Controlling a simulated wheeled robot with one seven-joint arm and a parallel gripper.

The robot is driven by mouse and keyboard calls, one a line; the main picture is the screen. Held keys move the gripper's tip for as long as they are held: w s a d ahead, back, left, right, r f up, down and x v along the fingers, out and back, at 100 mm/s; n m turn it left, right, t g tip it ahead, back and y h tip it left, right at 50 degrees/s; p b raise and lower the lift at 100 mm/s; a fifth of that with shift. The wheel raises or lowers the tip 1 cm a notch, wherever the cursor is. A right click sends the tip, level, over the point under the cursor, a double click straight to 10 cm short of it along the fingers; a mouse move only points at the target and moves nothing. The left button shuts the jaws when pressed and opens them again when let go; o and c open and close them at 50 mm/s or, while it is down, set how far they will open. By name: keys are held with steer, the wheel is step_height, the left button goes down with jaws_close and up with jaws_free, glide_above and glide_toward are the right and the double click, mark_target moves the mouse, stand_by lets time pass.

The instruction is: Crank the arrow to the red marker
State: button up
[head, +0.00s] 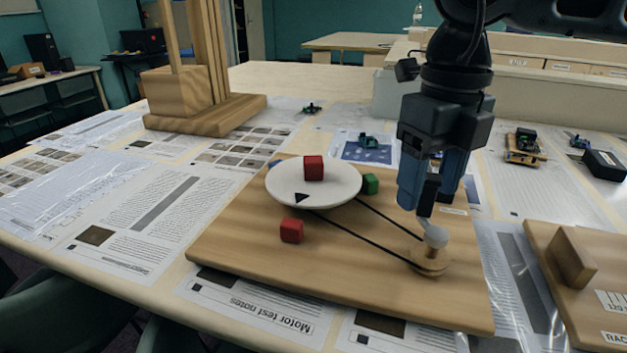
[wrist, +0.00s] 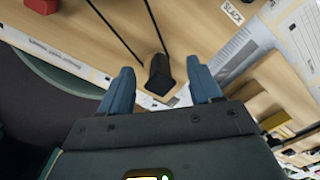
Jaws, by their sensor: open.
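A white turntable disc (head: 340,190) carries a red cube (head: 314,167) and a black arrow (head: 301,197) near its front edge. The arrow is a little right of straight behind the red marker block (head: 291,232) on the wooden board (head: 350,270). A green block (head: 370,184) stands right of the disc; a blue one is mostly hidden behind it. A belt runs to the crank pulley (head: 430,262), with a pale hub (head: 436,237). My gripper (head: 428,198) is open over the crank. A dark crank handle (wrist: 160,75) stands between its fingers, apparently not clamped.
A wooden stand (head: 205,112) is at the back left. Another wooden board with a block (head: 573,257) lies at the right. Printed sheets cover the table (head: 120,165); small gadgets (head: 525,148) sit at the back right. Space left of the board is flat.

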steer(key=shift+r+p, duration=1.3)
steer(key=shift+r, duration=1.9)
